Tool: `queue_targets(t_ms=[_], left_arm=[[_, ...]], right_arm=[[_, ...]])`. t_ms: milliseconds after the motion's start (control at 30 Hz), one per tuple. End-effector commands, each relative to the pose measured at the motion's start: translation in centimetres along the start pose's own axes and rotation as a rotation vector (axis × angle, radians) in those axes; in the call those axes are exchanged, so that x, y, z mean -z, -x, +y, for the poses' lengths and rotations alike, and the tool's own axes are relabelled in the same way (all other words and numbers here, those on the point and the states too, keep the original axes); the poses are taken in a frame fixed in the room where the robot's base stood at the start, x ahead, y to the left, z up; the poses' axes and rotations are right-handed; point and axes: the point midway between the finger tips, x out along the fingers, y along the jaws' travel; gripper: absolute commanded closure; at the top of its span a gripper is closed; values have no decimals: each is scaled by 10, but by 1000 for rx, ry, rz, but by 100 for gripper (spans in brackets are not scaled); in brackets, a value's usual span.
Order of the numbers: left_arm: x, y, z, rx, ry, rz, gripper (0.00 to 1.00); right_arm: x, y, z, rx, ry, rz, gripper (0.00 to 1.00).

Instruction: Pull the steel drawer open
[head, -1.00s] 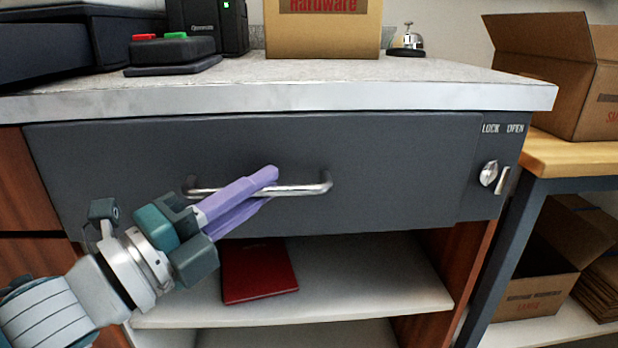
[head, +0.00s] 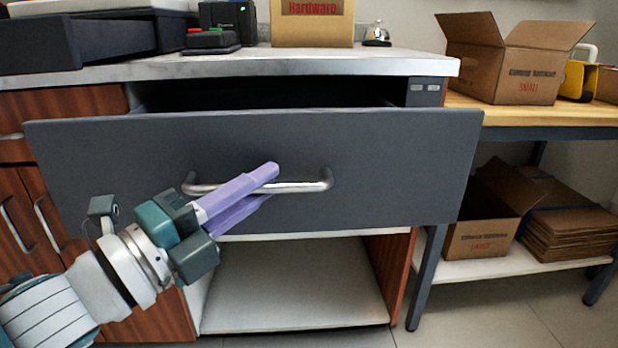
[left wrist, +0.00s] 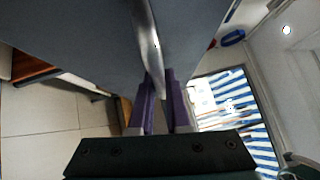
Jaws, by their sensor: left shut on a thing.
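The steel drawer (head: 390,165) has a dark grey front with a curved metal handle (head: 302,186). It stands pulled out from the counter, with a dark gap showing above its front edge. My left gripper (head: 268,178), with purple fingers, is shut on the handle near its middle. In the left wrist view the handle (left wrist: 148,45) runs between the two purple fingers (left wrist: 158,90). The inside of the drawer is mostly hidden. My right gripper is not in view.
The pale countertop (head: 270,63) carries a cardboard box (head: 312,30), a bell (head: 376,36) and a button box (head: 211,40). A wooden-topped bench (head: 540,114) with open cartons stands at the right. An open shelf lies below the drawer, with tiled floor in front.

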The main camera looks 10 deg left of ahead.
Motion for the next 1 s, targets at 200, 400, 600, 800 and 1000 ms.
queue_targets(t_ms=[200,400,600,800,1000], left_arm=[[0,0,1,-1,1,0,100],[0,0,1,-2,0,0,100],[0,0,1,-2,0,0,68],[0,0,1,-2,0,0,56],[0,3,1,-3,0,-1,56]], right_arm=[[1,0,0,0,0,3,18],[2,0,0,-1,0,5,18],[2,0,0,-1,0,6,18],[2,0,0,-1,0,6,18],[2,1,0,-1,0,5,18]])
